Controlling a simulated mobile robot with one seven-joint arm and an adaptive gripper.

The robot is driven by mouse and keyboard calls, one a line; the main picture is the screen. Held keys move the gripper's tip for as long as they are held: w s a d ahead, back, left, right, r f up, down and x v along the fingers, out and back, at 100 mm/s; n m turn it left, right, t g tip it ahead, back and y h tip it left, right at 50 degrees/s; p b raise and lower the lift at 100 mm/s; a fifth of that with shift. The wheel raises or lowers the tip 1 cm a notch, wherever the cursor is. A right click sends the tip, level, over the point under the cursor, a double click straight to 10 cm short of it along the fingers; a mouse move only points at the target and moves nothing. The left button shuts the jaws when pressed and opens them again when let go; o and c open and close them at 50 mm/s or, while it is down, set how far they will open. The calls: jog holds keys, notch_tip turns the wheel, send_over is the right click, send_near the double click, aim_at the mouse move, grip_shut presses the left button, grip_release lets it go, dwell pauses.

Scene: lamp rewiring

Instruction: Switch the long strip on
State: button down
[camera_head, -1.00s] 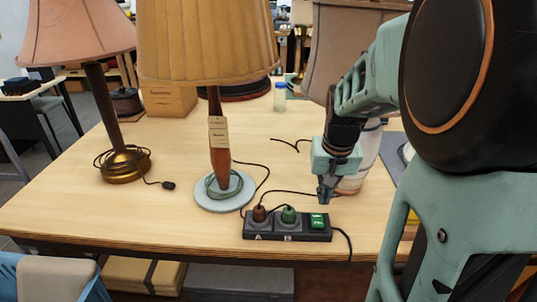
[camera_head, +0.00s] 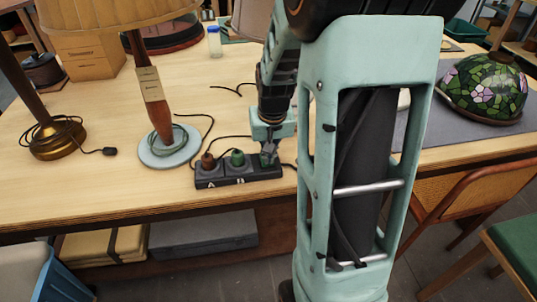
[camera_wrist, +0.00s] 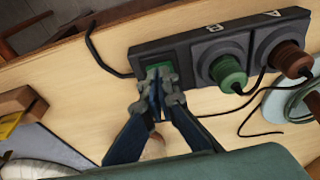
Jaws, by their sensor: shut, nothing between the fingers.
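The long black power strip (camera_head: 214,183) lies near the table's front edge, with sockets marked A and B. A brown plug (camera_head: 207,160) sits in A and a green plug (camera_head: 237,158) in B. The strip (camera_wrist: 190,44) also shows in the wrist view, with its green rocker switch (camera_wrist: 146,66) at the end beyond socket B. My gripper (camera_head: 268,161) is shut and empty, pointing down at the switch. In the wrist view its fingertips (camera_wrist: 160,76) overlap the switch and hide part of it. I cannot tell whether they touch it, or its on or off state.
A lamp with a wooden stem on a pale round base (camera_head: 170,152) stands left of the strip. A brass-based lamp (camera_head: 57,140) stands farther left. Cords lie around the strip. A stained-glass shade (camera_head: 487,85) rests on a grey mat at right.

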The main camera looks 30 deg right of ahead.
jog(key=shift+s+a+f+b, duration=0.1)
jog(key=shift+s+f+b, duration=0.1)
jog(key=shift+f+b, duration=0.4)
jog(key=shift+w+p+v, duration=0.2)
jog(key=shift+p+v, duration=0.65)
jog(key=shift+v, duration=0.05)
jog(key=shift+r, duration=0.15)
jog(key=shift+w+r, duration=0.1)
jog(key=shift+r, duration=0.15)
jog(key=p+v, duration=0.3)
jog(key=shift+w+r, duration=0.2)
jog(key=shift+r, duration=0.15)
jog(key=s+a+r, duration=0.1)
jog(key=s+r, duration=0.3)
jog(key=r, duration=0.4)
jog(key=shift+s+r, duration=0.3)
jog(key=shift+s, duration=0.05)
